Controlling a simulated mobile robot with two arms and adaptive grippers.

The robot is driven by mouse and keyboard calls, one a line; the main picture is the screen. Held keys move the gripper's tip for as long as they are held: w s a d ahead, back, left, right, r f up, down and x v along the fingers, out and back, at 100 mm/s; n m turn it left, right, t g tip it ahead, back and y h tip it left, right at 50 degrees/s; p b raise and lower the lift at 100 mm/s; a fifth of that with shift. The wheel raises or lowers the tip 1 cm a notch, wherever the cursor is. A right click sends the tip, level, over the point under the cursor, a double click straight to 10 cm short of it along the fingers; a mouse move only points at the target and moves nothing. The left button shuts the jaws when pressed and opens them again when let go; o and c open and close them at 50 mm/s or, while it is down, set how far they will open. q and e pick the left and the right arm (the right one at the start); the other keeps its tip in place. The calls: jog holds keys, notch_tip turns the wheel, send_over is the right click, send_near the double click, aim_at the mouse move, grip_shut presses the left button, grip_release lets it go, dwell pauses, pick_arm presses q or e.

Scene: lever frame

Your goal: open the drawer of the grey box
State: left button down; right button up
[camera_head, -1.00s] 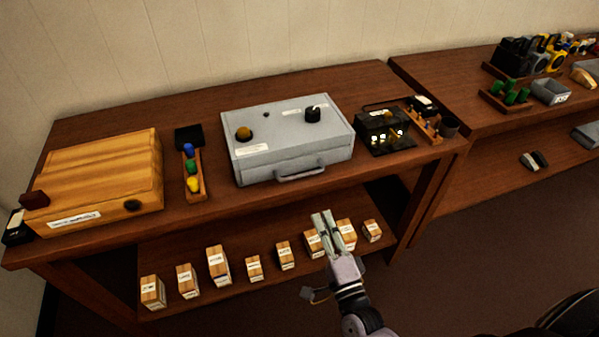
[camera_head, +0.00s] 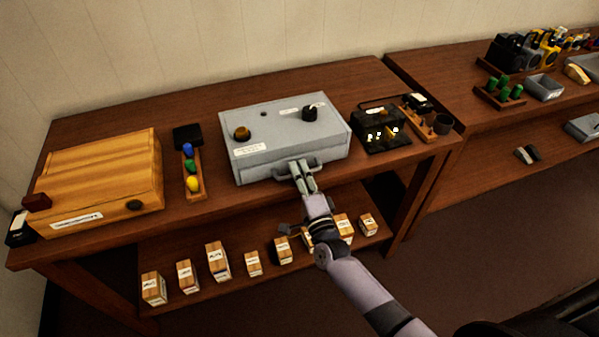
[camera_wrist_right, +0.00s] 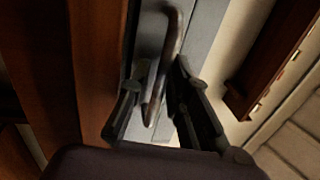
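The grey box (camera_head: 283,127) stands on the wooden table in the middle of the head view, with a brown knob and a black knob on its top. Its drawer front (camera_head: 258,170) looks closed and has a grey bar handle (camera_head: 317,165). My right gripper (camera_head: 300,168) is at the handle. In the right wrist view the handle (camera_wrist_right: 166,65) runs between the two fingers of the right gripper (camera_wrist_right: 155,100), which are apart on either side of it. I cannot see the fingers pressing on it. My left gripper is not in view.
A wooden box (camera_head: 100,180) stands at the left, beside a rack of coloured knobs (camera_head: 192,172). A black device (camera_head: 382,128) stands just right of the grey box. Several small wooden blocks (camera_head: 217,261) stand on the lower shelf.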

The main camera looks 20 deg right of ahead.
jog(key=shift+c, duration=0.5)
grip_shut()
